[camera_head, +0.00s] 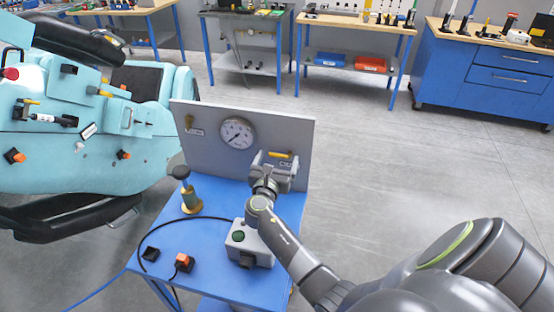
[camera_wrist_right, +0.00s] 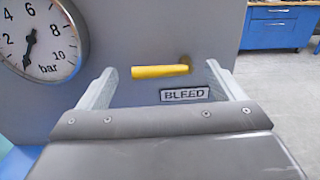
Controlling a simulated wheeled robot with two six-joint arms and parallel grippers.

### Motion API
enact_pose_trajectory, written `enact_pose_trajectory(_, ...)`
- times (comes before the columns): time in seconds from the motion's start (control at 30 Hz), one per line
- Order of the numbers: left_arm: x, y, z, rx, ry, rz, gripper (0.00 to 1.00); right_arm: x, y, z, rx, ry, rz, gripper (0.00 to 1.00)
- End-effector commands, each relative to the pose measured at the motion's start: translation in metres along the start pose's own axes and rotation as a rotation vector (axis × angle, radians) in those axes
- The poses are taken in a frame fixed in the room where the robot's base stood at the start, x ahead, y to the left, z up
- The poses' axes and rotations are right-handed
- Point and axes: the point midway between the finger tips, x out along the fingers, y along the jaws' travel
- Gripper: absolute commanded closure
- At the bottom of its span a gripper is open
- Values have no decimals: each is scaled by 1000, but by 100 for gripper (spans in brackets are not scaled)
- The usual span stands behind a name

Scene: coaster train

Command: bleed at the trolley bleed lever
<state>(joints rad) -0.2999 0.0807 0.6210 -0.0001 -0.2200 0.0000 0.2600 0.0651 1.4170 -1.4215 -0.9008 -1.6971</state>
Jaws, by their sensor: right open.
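The yellow bleed lever (camera_wrist_right: 160,71) lies level on the grey panel, above a BLEED label (camera_wrist_right: 185,94) in the right wrist view. It also shows in the head view (camera_head: 281,154). My right gripper (camera_wrist_right: 164,84) is open, one finger on each side of the lever, with nothing gripped. In the head view my right gripper (camera_head: 279,163) is at the panel's right side. Whether a finger touches the lever or panel cannot be told. A round pressure gauge (camera_head: 238,133) marked in bar is left of the lever. My left gripper is not in view.
The grey panel (camera_head: 215,163) stands on a blue trolley (camera_head: 205,264). On the trolley are a hand pump (camera_head: 189,196), a grey box with a green button (camera_head: 240,237) and an orange switch (camera_head: 184,262). A turquoise coaster car (camera_head: 90,150) is at left. Floor is free at right.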

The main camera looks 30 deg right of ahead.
Motion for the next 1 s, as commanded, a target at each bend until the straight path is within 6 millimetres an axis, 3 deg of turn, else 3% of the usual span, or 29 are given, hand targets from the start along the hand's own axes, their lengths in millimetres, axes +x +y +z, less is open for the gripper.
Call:
enact_pose_trajectory(0.2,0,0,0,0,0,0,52,0,0,0,1,0,0,12)
enact_pose_trajectory(0.53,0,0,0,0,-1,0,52,0,0,0,1,1,0,55)
enact_pose_trajectory(1.0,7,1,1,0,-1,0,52,0,0,2,122,1,0,56)
